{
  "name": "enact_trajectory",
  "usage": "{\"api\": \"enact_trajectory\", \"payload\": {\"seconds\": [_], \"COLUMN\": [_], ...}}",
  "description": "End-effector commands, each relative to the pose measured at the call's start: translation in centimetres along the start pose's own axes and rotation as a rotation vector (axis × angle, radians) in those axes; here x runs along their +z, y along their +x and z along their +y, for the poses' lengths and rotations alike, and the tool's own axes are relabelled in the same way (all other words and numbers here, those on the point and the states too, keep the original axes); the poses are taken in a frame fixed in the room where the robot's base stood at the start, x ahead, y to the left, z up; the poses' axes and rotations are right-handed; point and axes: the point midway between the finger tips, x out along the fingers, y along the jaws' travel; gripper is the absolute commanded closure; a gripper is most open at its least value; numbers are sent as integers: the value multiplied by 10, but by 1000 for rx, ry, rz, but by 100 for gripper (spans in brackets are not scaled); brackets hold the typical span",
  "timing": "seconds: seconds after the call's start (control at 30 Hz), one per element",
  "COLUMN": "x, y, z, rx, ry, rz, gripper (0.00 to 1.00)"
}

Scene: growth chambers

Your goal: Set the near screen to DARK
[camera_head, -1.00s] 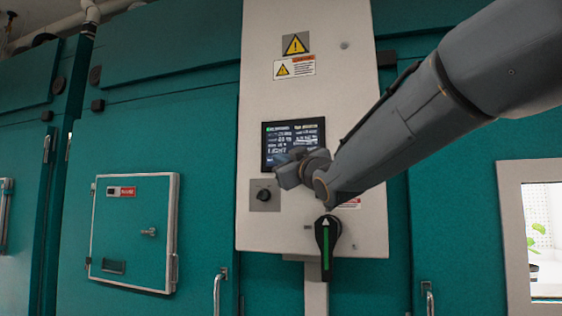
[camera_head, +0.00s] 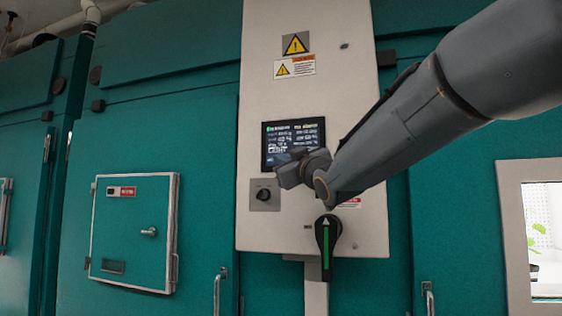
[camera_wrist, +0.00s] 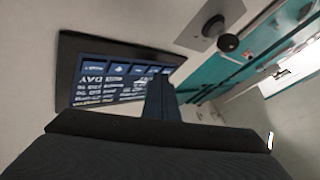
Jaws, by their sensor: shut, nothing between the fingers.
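The near screen (camera_head: 292,140) is a dark display with white text on a white control panel. In the head view its lower edge is partly hidden by my gripper, and a large word there looks like LIGHT. In the wrist view the screen (camera_wrist: 105,82) appears turned and tilted, with a row of blue buttons along one edge; its small text is hard to read. My gripper (camera_head: 284,174) is shut and empty at the screen's lower edge. In the wrist view its fingers (camera_wrist: 160,95) overlap the screen's button row; I cannot tell whether they touch it.
A black knob (camera_head: 264,194) sits just below left of the screen; it also shows in the wrist view (camera_wrist: 228,43). Teal chamber doors (camera_head: 150,140) stand on both sides.

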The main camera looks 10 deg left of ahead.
Motion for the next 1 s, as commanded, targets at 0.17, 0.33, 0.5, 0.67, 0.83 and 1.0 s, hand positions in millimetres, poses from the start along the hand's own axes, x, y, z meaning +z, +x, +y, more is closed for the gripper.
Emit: {"api": "enact_trajectory", "payload": {"seconds": [0.17,0.33,0.5,0.67,0.83,1.0], "x": [-4,-6,-7,-9,-16,-23], "y": [-6,-9,-9,-12,-22,-33], "z": [-4,-6,-6,-9,-17,-24], "rx": [0,0,0,0,0,0], "ry": [1,1,0,0,0,0], "rz": [2,1,1,2,4,2], "gripper": [100,100,100,100,100,100]}}
